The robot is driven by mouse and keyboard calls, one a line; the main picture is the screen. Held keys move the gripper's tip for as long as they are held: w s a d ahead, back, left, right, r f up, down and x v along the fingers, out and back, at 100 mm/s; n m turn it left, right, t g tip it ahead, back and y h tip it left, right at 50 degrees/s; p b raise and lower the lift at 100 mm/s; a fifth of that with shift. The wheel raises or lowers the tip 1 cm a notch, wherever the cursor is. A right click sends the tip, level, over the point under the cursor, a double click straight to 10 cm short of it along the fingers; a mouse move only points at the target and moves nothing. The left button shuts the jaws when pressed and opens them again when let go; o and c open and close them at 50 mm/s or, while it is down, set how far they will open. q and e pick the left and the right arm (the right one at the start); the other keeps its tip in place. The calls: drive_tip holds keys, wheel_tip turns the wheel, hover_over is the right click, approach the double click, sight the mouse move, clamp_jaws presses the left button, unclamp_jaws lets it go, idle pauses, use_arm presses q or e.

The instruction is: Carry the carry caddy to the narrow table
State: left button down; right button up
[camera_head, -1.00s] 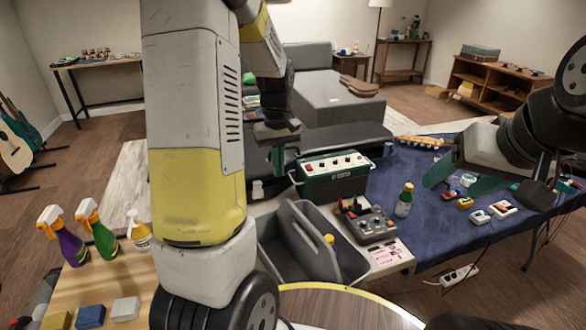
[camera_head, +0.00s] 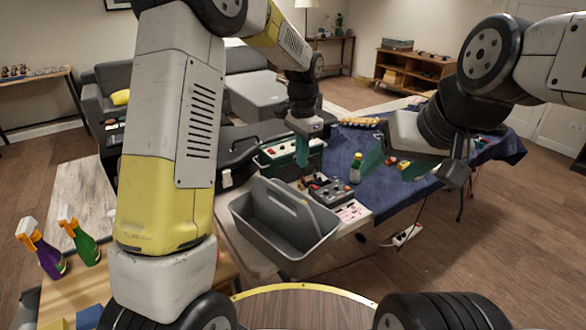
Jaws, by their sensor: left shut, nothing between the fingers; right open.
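The grey carry caddy (camera_head: 268,238), an open tray with a raised middle handle, sits upright on the near end of the light table. My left gripper (camera_head: 302,152) is shut and empty, hanging above and behind the caddy, in front of the green amplifier. My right gripper (camera_head: 388,158) is open and empty over the blue cloth, to the right of and apart from the caddy. A narrow table (camera_head: 35,88) with small items on top stands at the far left, partly cut off by the picture edge. My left arm hides part of the room.
A green amplifier (camera_head: 278,159), a grey pedal box (camera_head: 328,190) and a green bottle (camera_head: 356,168) stand close behind the caddy. Spray bottles (camera_head: 82,243) stand at the left. A power strip (camera_head: 407,235) lies on the floor.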

sight(282, 191)
use_arm(q)
wheel_tip(282, 191, down, 9)
drive_tip(key=shift+s+r, duration=0.1)
drive_tip(key=shift+r, duration=0.05)
drive_tip(key=shift+s+a+f, duration=0.15)
drive_tip(key=shift+s+a, duration=0.4)
drive_tip(key=shift+a, duration=0.3)
drive_tip(key=shift+s+a+f, duration=0.1)
drive_tip(key=shift+s+a, duration=0.45)
drive_tip(key=shift+a, duration=0.25)
drive_tip(key=shift+s+a, duration=0.85)
drive_tip(key=shift+a, duration=0.2)
